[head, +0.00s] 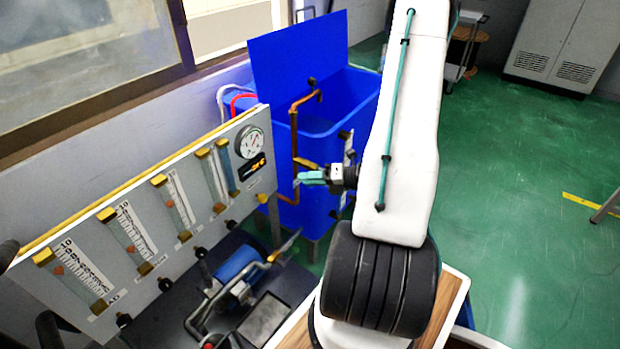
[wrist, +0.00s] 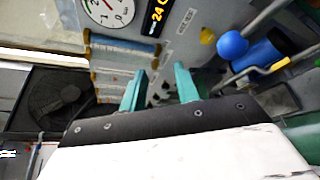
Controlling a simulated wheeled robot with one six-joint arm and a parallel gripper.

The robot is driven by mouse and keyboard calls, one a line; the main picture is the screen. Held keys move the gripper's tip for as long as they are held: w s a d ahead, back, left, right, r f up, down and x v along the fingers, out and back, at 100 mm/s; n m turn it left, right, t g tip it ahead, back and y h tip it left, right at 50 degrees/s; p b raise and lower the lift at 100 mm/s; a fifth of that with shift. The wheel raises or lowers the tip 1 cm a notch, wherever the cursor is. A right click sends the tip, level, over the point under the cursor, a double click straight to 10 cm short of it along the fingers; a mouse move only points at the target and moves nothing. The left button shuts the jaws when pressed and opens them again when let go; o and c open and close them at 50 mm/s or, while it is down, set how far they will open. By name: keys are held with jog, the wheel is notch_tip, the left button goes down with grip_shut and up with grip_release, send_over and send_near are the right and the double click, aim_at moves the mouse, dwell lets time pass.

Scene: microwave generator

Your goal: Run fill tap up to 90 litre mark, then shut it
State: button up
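A blue open-topped tank (head: 355,95) stands behind the panel. A copper fill pipe (head: 294,130) runs up its side and bends over the rim. A brass-coloured lever (head: 305,163), apparently the fill tap's handle, sits on this pipe just beside my gripper. My gripper (head: 312,178) has teal fingers in front of the tank. In the wrist view its fingers (wrist: 160,88) are apart with nothing between them. I cannot tell whether the lever is touched. A pale scale strip (head: 348,158) on the tank is partly hidden by my arm; its marks and the water level are unreadable.
A grey panel (head: 150,282) with several flow meters and a round gauge (head: 249,142) is left of my gripper. A blue pump (head: 237,272) with pipes and a yellow lever (head: 285,247) sits below. Green floor (head: 510,190) at the right is mostly clear.

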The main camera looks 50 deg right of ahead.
jog(key=s+d+f+m+t+h, duration=0.2)
jog(key=d+f+m+h, duration=0.4)
jog(key=d+m, duration=0.3)
jog(key=w+a+f+m, duration=0.1)
jog(key=w+a, duration=0.1)
jog(key=w, duration=0.5)
jog(key=shift+w+f+m, duration=0.25)
jog(key=shift+w+m, duration=0.05)
grip_shut()
